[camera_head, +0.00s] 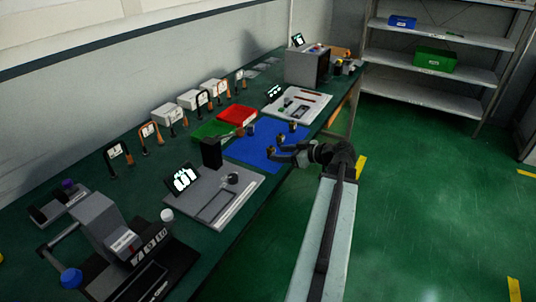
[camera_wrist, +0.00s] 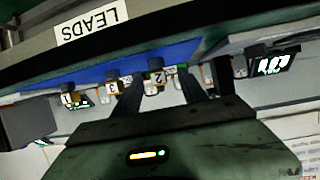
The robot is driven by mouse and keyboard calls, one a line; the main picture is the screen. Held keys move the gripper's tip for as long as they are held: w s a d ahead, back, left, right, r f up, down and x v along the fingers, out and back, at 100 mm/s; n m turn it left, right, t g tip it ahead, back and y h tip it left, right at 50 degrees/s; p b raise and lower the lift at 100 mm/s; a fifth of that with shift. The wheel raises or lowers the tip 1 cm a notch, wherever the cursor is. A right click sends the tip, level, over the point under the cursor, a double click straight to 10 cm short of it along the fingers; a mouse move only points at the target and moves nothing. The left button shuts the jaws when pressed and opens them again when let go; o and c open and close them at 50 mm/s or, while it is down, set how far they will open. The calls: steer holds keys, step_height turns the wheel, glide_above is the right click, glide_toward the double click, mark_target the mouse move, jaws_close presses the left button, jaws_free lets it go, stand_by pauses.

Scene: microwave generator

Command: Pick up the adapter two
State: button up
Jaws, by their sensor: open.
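Adapter two (camera_wrist: 157,79) is a small dark piece with a white label reading 2, on the blue mat (camera_wrist: 190,52). In the wrist view, it appears between the two dark fingers of my gripper (camera_wrist: 160,74), which are open and apart. I cannot tell whether either finger touches it. In the head view, my gripper (camera_head: 273,152) is low over the front right part of the blue mat (camera_head: 245,149). Small adapters stand close by, but their numbers are too small to read there.
Adapters labelled 1 (camera_wrist: 68,99) and 3 (camera_wrist: 112,87) stand to the left in the wrist view. The green floor at right is open.

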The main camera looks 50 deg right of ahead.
mark_target(274, 152)
steer(key=b+x, duration=0.2)
steer(key=x, duration=0.3)
steer(key=shift+w+d, duration=0.15)
steer(key=shift+w, duration=0.15)
steer(key=shift+s, duration=0.1)
jaws_close()
